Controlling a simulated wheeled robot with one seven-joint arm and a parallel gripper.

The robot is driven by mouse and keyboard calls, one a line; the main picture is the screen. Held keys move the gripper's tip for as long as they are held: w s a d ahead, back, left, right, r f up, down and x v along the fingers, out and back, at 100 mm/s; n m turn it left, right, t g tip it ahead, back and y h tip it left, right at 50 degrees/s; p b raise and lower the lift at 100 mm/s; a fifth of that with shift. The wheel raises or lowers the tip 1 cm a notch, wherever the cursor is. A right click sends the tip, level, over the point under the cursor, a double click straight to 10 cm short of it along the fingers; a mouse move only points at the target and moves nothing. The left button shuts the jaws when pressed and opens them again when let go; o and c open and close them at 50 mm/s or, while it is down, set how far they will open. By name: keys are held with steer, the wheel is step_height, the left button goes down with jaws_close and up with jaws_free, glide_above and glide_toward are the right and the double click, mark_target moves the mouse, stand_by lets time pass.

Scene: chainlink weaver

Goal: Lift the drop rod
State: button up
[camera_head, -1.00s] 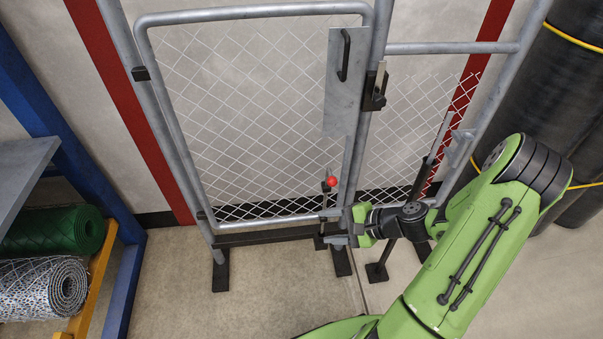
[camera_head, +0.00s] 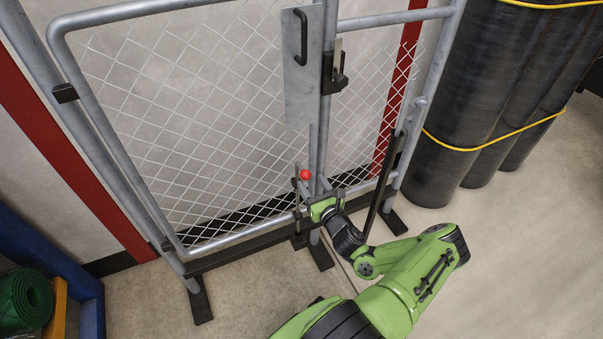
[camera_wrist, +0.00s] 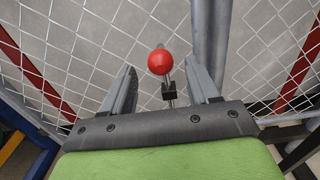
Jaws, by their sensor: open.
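The drop rod is a thin upright rod with a red ball knob (camera_head: 305,174) on top, at the lower right of the mesh gate, just left of the grey post. The wrist view shows the red knob (camera_wrist: 160,62) and a short piece of rod with a black block below it. My gripper (camera_wrist: 160,90) is open, with one finger on each side of the rod, apart from it as far as I can tell. In the head view my gripper (camera_head: 308,200) is just below the knob and partly hides the rod.
The chain-link gate (camera_head: 190,120) fills the left and centre, with a latch plate (camera_head: 302,75) above the knob. Dark rolls (camera_head: 470,110) stand at the right. A green roll (camera_head: 25,298) lies on a rack at lower left. Bare floor lies at the right.

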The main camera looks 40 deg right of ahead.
mark_target(303, 169)
steer(key=b+x, duration=0.1)
steer(key=x, duration=0.6)
steer(key=shift+c, duration=0.4)
jaws_close()
